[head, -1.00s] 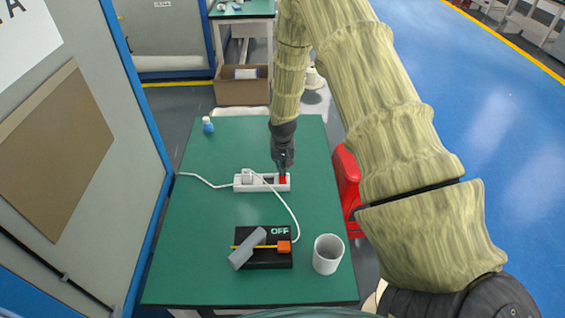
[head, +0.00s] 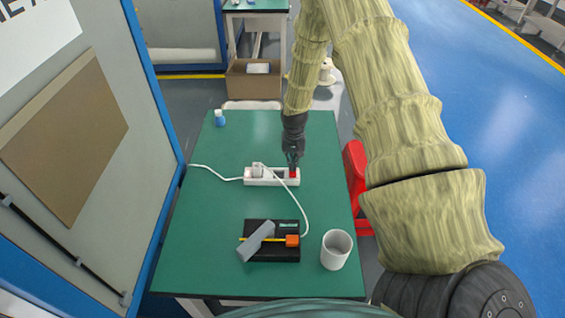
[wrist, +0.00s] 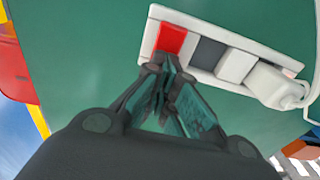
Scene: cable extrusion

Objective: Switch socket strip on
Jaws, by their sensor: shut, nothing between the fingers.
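The white socket strip (head: 257,176) lies on the green table, with a plug (head: 257,170) and white cable in it. Its red switch (wrist: 172,38) is at the end nearest my gripper. My gripper (wrist: 160,68) is shut and empty, pointing down. In the wrist view its fingertips overlap the lower edge of the red switch; whether they touch it I cannot tell. In the head view my gripper (head: 292,165) hides part of the switch end.
A black box (head: 270,250) with a grey bar, a yellow strip and an orange block sits in front; its small display text is unreadable. A white cup (head: 336,250) stands right of it. A small blue bottle (head: 220,118) is at the back left. A red chair (head: 357,180) is beside the table.

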